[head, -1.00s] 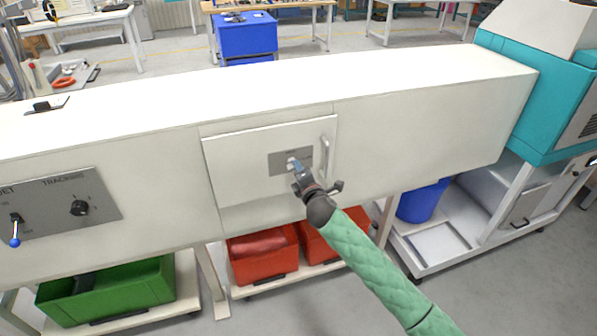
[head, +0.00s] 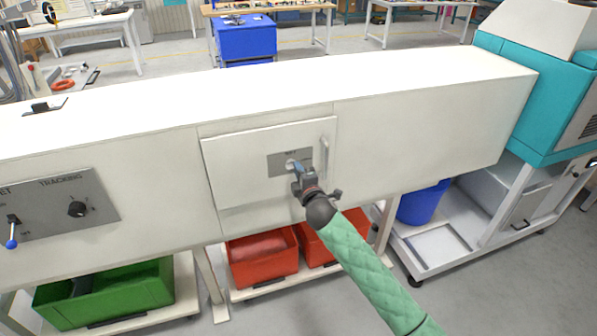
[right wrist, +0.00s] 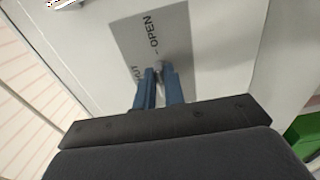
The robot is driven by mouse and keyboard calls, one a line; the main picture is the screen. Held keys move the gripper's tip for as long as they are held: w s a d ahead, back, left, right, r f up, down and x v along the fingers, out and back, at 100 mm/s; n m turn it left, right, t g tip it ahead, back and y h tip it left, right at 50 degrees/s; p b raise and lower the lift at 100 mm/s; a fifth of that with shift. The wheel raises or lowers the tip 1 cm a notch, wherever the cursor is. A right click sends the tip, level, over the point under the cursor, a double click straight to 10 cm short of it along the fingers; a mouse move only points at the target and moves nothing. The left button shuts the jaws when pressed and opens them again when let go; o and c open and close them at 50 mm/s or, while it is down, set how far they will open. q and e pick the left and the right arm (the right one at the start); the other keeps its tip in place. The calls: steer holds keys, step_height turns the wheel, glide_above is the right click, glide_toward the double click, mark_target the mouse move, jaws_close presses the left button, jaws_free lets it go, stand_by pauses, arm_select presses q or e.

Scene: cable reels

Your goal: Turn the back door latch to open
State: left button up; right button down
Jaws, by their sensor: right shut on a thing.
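The back door (head: 235,165) is a white panel in the front of the long white machine, with a bar handle (head: 324,155) on its right. A grey latch plate (head: 274,164) sits on the door. In the right wrist view the plate (right wrist: 180,40) carries the word OPEN and a second, partly hidden word. My right gripper (head: 297,167) is at the plate. In the right wrist view its blue fingers (right wrist: 160,85) are closed around the small latch knob (right wrist: 160,67), which they mostly hide. My left gripper is not in view.
A grey panel marked TRACKING (head: 60,203) with a knob and a blue-tipped lever is at the left. Red bins (head: 262,262) and a green bin (head: 105,290) stand below the machine. A teal machine (head: 540,100) stands at the right.

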steer(key=c, duration=1.5)
jaws_free()
